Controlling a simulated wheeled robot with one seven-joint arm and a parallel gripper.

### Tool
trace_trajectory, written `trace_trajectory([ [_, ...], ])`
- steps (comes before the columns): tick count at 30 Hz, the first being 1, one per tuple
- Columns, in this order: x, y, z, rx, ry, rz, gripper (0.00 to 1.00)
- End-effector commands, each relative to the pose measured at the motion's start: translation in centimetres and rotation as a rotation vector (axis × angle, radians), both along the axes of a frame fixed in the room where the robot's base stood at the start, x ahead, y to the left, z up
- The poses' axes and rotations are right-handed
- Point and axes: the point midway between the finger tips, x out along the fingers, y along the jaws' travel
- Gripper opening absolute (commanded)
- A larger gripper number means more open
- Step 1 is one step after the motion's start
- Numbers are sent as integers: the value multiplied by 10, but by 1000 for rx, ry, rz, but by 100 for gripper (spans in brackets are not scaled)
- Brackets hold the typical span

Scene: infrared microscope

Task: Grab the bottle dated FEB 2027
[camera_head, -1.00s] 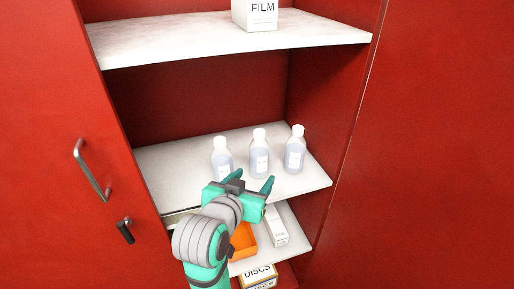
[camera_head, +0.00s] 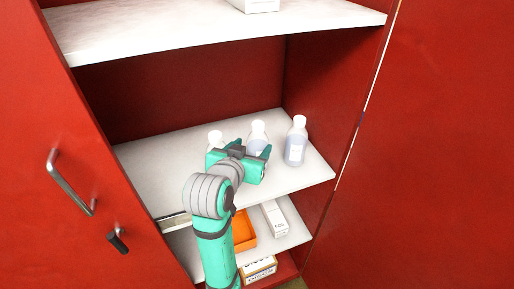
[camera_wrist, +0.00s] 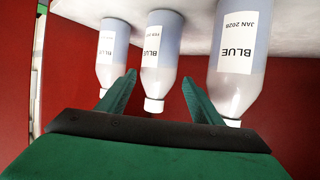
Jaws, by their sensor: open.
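Three clear bottles with white caps and pale blue liquid stand in a row on the middle shelf. The middle bottle (camera_head: 258,130) is partly hidden behind my gripper (camera_head: 253,147). The left bottle (camera_head: 215,137) is mostly hidden; the right bottle (camera_head: 296,142) is clear of it. The wrist view is upside down. There my open, empty gripper (camera_wrist: 158,77) has its fingers on either side of the middle bottle (camera_wrist: 160,50), whose small date seems to start with FEB; its year is unclear. The largest bottle (camera_wrist: 238,60) reads BLUE, JAN 2028. The smallest bottle's (camera_wrist: 112,52) date is unreadable.
The red cabinet has white shelves; the upper shelf (camera_head: 200,32) overhangs the bottles and holds a white box (camera_head: 255,5). Below are an orange bin (camera_head: 243,230), a white box (camera_head: 275,218) and a DISCS box (camera_head: 258,270). The middle shelf (camera_head: 150,180) is bare at left.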

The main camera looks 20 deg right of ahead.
Motion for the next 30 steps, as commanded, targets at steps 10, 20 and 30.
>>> trace_trajectory([
  [10,24,-24,-9,0,1,-3,60],
  [20,42,-30,-17,-1,-1,8,60],
  [30,41,-32,-16,-1,-2,4,18],
])
